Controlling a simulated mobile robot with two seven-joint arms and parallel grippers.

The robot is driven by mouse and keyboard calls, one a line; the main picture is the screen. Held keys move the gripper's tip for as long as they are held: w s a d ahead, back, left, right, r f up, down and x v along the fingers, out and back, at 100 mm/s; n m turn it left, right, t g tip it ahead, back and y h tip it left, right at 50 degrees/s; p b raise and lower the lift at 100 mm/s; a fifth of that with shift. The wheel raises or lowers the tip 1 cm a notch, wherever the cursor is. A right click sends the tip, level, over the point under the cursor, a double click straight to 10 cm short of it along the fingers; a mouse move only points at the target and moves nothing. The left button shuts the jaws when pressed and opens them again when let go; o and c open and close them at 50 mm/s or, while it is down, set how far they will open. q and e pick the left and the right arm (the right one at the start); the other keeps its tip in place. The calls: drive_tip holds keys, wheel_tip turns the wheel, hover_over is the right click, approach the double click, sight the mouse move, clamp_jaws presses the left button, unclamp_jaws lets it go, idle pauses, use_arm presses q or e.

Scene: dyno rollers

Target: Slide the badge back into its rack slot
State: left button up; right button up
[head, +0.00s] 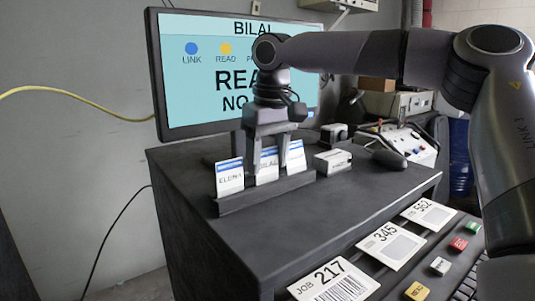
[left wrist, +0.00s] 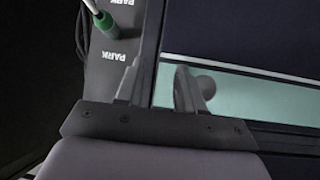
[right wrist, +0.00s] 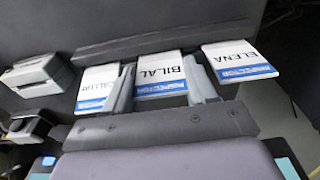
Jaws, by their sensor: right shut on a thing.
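The white BILAL badge (head: 267,166) with a blue band stands between the ELENA badge (head: 229,177) and another badge (head: 295,156) at the long dark rack (head: 266,193). My right gripper (head: 267,162) points down and is shut on the BILAL badge. In the right wrist view the BILAL badge (right wrist: 160,74) lies between the fingers, its lower edge at the rack (right wrist: 165,40), in line with the ELENA and CALLUM badges. How deep it sits in the slot is unclear. My left gripper (left wrist: 158,85) is open and empty, away from the rack.
A monitor (head: 200,104) stands behind the rack, showing BILAL; my right arm hides part of its text. A small white device (head: 333,161) is right of the rack. Job cards (head: 388,245) and coloured buttons (head: 440,265) line the lower front ledge.

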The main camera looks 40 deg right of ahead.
drive_tip(key=shift+f, duration=0.35)
drive_tip(key=o, duration=1)
drive_tip(key=shift+o, duration=0.2)
wheel_tip(320, 180, up, 7)
drive_tip(key=shift+s, duration=0.4)
